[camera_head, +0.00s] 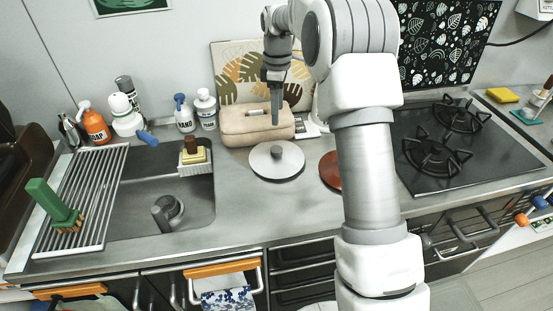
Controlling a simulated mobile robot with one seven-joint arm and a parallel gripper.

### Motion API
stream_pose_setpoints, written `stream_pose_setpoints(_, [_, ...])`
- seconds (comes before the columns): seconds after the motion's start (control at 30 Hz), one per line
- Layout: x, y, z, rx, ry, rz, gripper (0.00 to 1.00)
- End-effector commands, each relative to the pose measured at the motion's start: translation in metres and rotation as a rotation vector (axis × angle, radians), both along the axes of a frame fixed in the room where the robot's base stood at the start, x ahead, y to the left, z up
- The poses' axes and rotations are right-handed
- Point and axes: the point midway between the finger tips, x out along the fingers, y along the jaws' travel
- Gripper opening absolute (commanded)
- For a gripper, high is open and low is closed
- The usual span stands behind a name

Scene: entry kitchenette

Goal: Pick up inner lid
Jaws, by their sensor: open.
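A round pale-grey lid (277,171) with a dark knob in its middle lies flat on the counter, just in front of a beige box. It is the only clear lid in view; whether it is the inner lid I cannot tell. My gripper (275,118) points down at the front of the beige box (238,126), behind the lid and apart from it in the picture. It is open, seen edge-on, with nothing visibly held. A reddish-brown round thing (329,170) lies right of the lid, partly hidden by my arm.
A sink (130,210) with a drying rack is on the left, with several bottles behind it. A patterned board (232,60) leans on the wall behind the box. A black stove (460,165) is on the right. The counter (270,215) in front of the lid is clear.

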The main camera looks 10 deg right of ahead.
Motion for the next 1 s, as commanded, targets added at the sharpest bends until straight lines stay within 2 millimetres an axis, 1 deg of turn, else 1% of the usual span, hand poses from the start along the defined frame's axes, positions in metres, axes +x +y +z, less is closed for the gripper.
stream_pose_setpoints(0.03, [-0.001,0.0,-0.014,0.0,0.004,0.0,0.8])
stream_pose_setpoints(0.1, [-0.001,0.0,-0.03,0.0,0.004,0.0,0.8])
stream_pose_setpoints(0.3, [-0.001,0.0,-0.068,0.0,0.003,-0.001,0.8])
stream_pose_setpoints(0.4, [-0.001,0.0,-0.079,-0.001,0.001,-0.001,0.8])
stream_pose_setpoints(0.57, [-0.001,0.0,-0.088,-0.001,0.001,-0.001,0.8])
stream_pose_setpoints(0.67, [-0.002,0.002,-0.1,-0.001,0.003,-0.001,0.8])
stream_pose_setpoints(0.8, [-0.004,0.004,-0.122,0.0,0.003,-0.001,0.8])
stream_pose_setpoints(0.9, [-0.003,0.003,-0.132,0.0,0.001,-0.002,0.8])
stream_pose_setpoints(1.0, [-0.003,0.003,-0.136,0.0,0.0,-0.002,0.8])
